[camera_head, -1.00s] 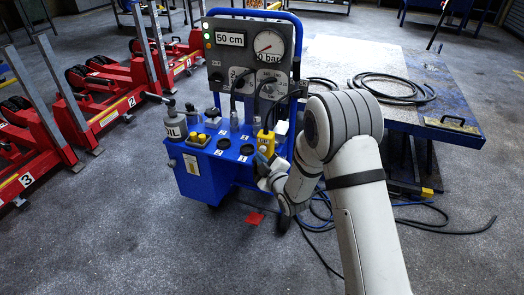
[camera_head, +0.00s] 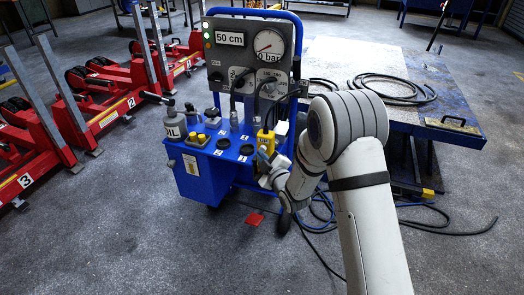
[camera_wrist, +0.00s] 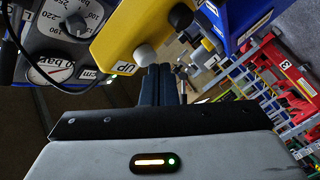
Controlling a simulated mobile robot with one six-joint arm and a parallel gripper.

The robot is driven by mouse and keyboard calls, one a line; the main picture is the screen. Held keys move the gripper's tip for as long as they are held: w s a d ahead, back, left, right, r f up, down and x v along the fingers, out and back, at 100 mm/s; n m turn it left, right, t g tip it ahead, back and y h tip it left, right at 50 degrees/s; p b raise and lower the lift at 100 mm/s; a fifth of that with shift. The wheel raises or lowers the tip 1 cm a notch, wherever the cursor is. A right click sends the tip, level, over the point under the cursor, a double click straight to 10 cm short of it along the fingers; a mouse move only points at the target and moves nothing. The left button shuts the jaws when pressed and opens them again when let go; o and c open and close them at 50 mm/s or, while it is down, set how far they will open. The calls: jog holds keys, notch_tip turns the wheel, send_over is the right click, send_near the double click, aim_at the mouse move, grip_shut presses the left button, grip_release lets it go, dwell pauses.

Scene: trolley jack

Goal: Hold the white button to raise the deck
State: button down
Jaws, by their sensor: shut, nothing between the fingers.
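The white button (camera_wrist: 145,55) sticks out of the yellow control box (camera_wrist: 140,24) beside a label reading "UP". My gripper (camera_wrist: 162,70) is shut and empty, its fingertips right by the button in the wrist view; I cannot tell whether they touch it. In the head view the yellow box (camera_head: 265,139) hangs at the right side of the blue trolley (camera_head: 203,182), with my gripper (camera_head: 267,158) just below it. The button is too small to make out there. The deck (camera_head: 343,52) is the pale platform behind. The display (camera_head: 230,38) reads 50 cm and the gauge (camera_head: 269,45) 0 bar.
An oil can (camera_head: 173,124) and yellow buttons (camera_head: 197,140) are on the trolley top. Black hose (camera_head: 395,88) lies coiled on the deck, and loose cables cross the floor at right. Red stands (camera_head: 100,95) are at left.

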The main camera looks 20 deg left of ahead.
jog(key=shift+w+b, duration=0.3)
jog(key=shift+w, duration=0.25)
dwell(1.5)
jog(key=shift+s, duration=0.1)
dwell(2.2)
jog(key=shift+s+b, duration=0.55)
jog(key=shift+s, duration=0.4)
jog(key=shift+s+a+b, duration=0.15)
jog(key=shift+s+b, duration=0.4)
jog(key=shift+s, duration=0.7)
jog(key=shift+s+a+b, duration=0.1)
jog(key=shift+s+b, duration=0.45)
jog(key=shift+s, duration=0.7)
